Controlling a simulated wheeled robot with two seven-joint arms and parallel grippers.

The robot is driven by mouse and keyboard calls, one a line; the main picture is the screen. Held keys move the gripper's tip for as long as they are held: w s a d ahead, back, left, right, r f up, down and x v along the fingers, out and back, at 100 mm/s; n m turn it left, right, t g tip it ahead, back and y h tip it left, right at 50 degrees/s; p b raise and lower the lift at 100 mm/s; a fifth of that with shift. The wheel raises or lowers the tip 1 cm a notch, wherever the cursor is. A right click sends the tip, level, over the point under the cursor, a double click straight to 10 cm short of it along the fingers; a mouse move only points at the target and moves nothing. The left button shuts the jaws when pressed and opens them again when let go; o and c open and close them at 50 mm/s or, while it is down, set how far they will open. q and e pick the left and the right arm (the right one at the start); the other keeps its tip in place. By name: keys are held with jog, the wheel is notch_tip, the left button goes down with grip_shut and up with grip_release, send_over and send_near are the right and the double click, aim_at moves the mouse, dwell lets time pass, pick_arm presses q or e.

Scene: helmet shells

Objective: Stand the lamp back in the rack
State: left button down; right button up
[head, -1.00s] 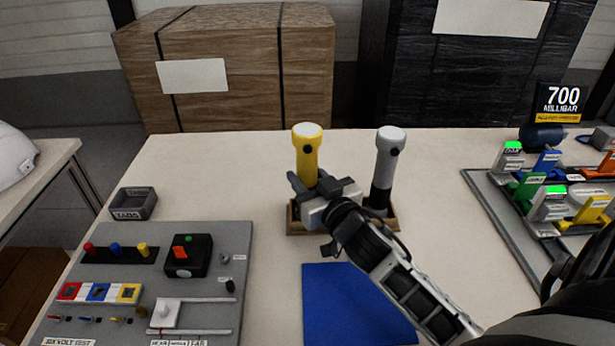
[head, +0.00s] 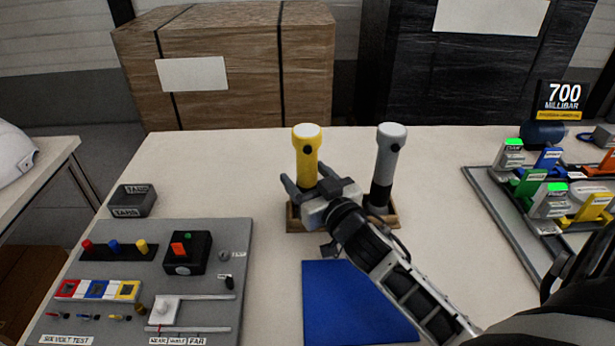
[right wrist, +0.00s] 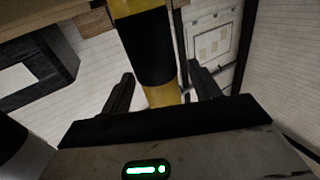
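The yellow lamp (head: 306,157) stands upright in the left part of the wooden rack (head: 293,221). A grey lamp (head: 387,158) with a black lower body stands upright in the right part. My right gripper (head: 307,181) is at the yellow lamp's lower body and hides it from the head camera. In the right wrist view the open fingers of my right gripper (right wrist: 160,82) lie on either side of the yellow lamp (right wrist: 148,45), with gaps between fingers and lamp. The lamp's foot in the rack is hidden. My left gripper is not in view.
A blue mat (head: 352,302) lies in front of the rack. A grey test panel (head: 215,265) with switches is at the left, with a small grey tray (head: 133,201) behind it. A board with coloured clips (head: 480,190) is at the right. Table behind the lamps is clear.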

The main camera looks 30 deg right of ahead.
jog(key=shift+f, duration=0.1)
jog(key=shift+s, duration=0.35)
jog(key=s+a+b, duration=0.1)
jog(key=s+b, duration=0.1)
jog(key=s, duration=1.3)
jog(key=shift+s+a, duration=0.1)
